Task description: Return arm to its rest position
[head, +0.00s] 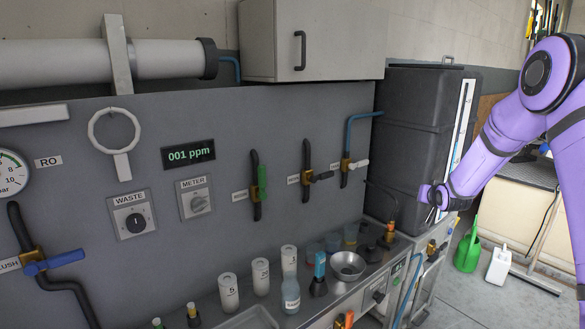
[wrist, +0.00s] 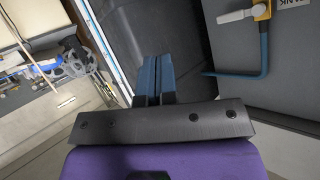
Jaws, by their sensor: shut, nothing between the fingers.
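My purple arm (head: 497,135) reaches in from the right in the head view. My gripper (head: 432,206) is in front of the dark tank (head: 408,125), above the right end of the counter. In the wrist view my gripper (wrist: 155,75) shows its two blue-grey fingers side by side, shut with nothing between them. The dark tank (wrist: 160,30) is behind the fingers there. I cannot tell the exact gap between the fingers and the tank.
The grey panel (head: 300,130) carries valves, knobs and a "001 ppm" display (head: 188,153). Several bottles and a funnel (head: 347,266) stand on the counter. A green can (head: 467,250) and a white jug (head: 498,265) stand on the floor at right.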

